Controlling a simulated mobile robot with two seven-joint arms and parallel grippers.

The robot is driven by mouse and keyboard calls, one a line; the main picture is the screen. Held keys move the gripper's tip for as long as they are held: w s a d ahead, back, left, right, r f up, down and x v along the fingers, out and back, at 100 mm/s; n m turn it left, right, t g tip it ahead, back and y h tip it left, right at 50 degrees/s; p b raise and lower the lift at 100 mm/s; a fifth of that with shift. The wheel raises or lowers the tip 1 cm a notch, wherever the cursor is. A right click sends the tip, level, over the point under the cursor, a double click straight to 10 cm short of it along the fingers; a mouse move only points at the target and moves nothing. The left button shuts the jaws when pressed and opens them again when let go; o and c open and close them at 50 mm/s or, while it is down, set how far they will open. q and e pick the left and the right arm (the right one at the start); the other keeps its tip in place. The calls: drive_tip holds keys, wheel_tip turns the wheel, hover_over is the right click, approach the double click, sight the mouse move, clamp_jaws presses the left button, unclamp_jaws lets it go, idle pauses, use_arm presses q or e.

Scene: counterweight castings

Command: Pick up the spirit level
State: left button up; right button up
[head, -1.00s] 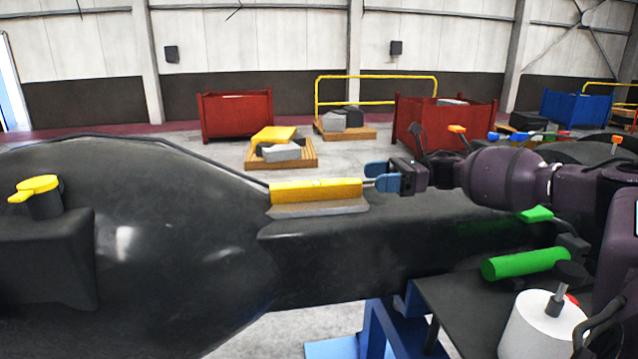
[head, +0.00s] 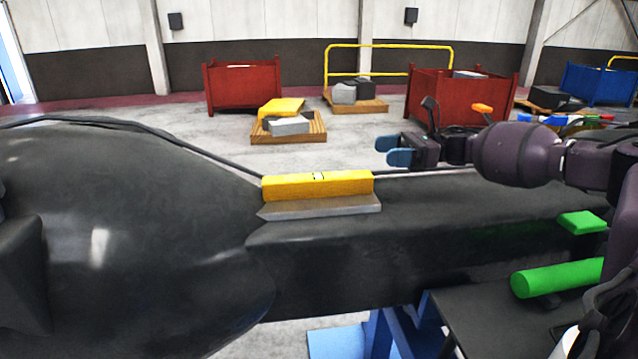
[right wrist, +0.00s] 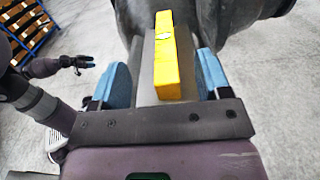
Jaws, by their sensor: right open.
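The spirit level (head: 318,185) is a yellow bar with a small vial window on top. It lies on a thin grey ledge (head: 325,207) on the dark casting (head: 130,230). My right gripper (head: 393,151) is open and empty, just off the level's right end and a little higher in the head view. In the right wrist view the level (right wrist: 166,60) points away between the two blue fingers (right wrist: 158,85), touching neither as far as I can tell. My left gripper (right wrist: 82,62) shows small at the left of that view; its jaw state is unclear.
A green cylinder (head: 555,275) lies on a dark shelf (head: 480,320) at the lower right, with a green block (head: 582,222) above it. A dark cable (head: 190,150) runs over the casting to the level's left end. Red bins and pallets stand far behind.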

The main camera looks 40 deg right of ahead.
approach(355, 179)
drive_tip(key=w, duration=0.1)
drive_tip(key=w+f, duration=0.1)
drive_tip(key=shift+w+a, duration=0.45)
drive_tip(key=shift+a, duration=0.2)
drive_tip(key=shift+p+x, duration=0.3)
drive_tip(key=shift+x, duration=3.15)
drive_tip(key=shift+f, duration=0.15)
drive_tip(key=shift+c, duration=0.3)
drive_tip(key=c, duration=1.2)
drive_tip(key=shift+o, duration=0.2)
wheel_tip(355, 179, up, 20)
